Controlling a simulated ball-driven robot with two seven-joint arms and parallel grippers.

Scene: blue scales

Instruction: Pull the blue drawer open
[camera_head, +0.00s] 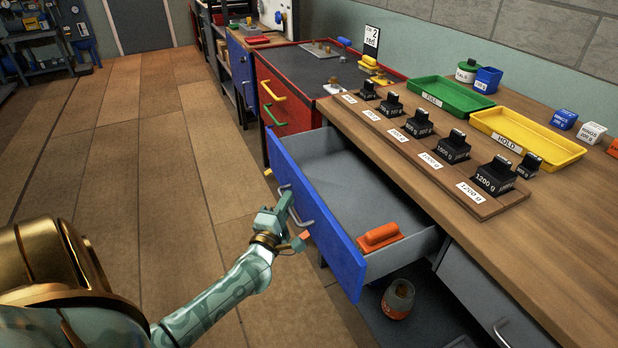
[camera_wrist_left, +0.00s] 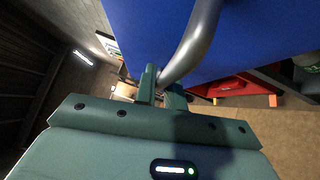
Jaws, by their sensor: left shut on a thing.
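The blue drawer (camera_head: 318,215) under the wooden workbench stands pulled out, with its grey inside showing. The drawer's grey bar handle (camera_head: 299,212) is on the blue front. My left gripper (camera_head: 290,222) is at the handle, shut on it. In the left wrist view the fingers (camera_wrist_left: 162,88) close around one end of the grey handle (camera_wrist_left: 192,42), with the blue front (camera_wrist_left: 250,28) right behind it. My right gripper is in neither view.
The bench top holds several black weights (camera_head: 453,147) in a row, a green tray (camera_head: 450,96) and a yellow tray (camera_head: 527,137). A red cabinet (camera_head: 285,98) stands beyond the drawer. A jar (camera_head: 398,299) sits beneath it. The tiled floor (camera_head: 150,190) at left is clear.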

